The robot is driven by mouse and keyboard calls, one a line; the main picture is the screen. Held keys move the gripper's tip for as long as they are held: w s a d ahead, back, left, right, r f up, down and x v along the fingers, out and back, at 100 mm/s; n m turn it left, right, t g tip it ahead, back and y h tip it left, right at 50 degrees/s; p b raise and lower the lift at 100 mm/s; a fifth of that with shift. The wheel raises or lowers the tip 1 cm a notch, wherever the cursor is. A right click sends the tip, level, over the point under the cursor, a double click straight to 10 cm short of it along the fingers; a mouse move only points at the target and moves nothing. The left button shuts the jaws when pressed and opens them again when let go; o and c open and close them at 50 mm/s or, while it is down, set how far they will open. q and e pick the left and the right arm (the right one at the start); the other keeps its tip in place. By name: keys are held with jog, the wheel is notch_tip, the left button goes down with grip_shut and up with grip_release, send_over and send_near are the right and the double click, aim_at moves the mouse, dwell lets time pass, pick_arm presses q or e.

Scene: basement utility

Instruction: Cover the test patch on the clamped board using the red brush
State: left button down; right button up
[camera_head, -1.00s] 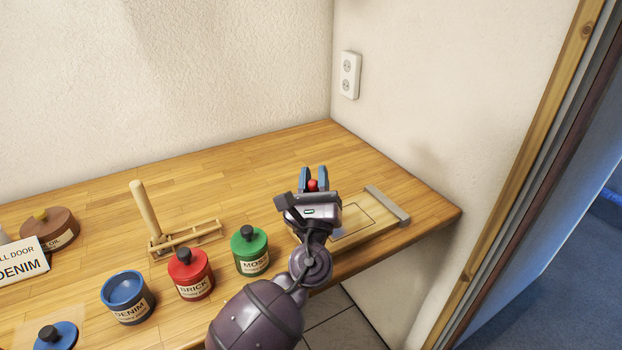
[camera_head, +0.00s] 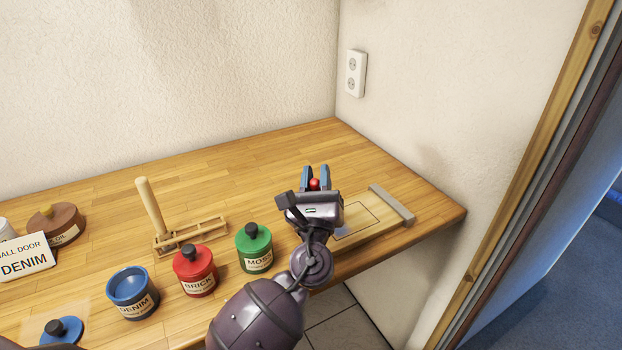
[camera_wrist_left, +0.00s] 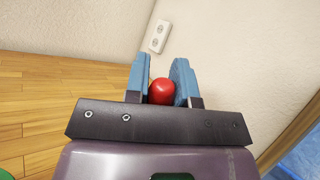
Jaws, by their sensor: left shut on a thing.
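My left gripper (camera_head: 315,178) is over the left part of the clamped board. It is shut on the red brush (camera_head: 314,184), of which only the rounded red end shows between the blue fingers. The red end also shows in the left wrist view (camera_wrist_left: 161,92). The bristles are hidden. The clamped board (camera_head: 383,229) lies at the table's right front edge, with a grey clamp bar (camera_head: 391,205) across its right end. A thin dark outline marks the test patch (camera_head: 365,216), with a bluish area near its lower left; my arm hides part of it. My right gripper is not seen.
An open blue DENIM pot (camera_head: 132,294), a red BRICK pot (camera_head: 195,272) and a green MOSS pot (camera_head: 254,249) stand left of my arm. A wooden rack (camera_head: 190,235), brown tin (camera_head: 54,226) and DENIM sign (camera_head: 25,258) are farther left. The back table is clear.

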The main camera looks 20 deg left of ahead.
pick_arm(q)
jog(key=shift+w+d, duration=0.2)
jog(key=shift+s+a+f, duration=0.15)
jog(key=shift+s+a, duration=0.55)
jog(key=shift+s, duration=0.25)
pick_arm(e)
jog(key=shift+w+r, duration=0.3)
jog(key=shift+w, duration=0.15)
pick_arm(q)
jog(key=shift+w, duration=0.1)
jog(key=shift+w+d, duration=0.7)
jog(key=shift+w, duration=0.15)
jog(key=shift+s+a, duration=0.4)
jog(key=shift+s, duration=0.1)
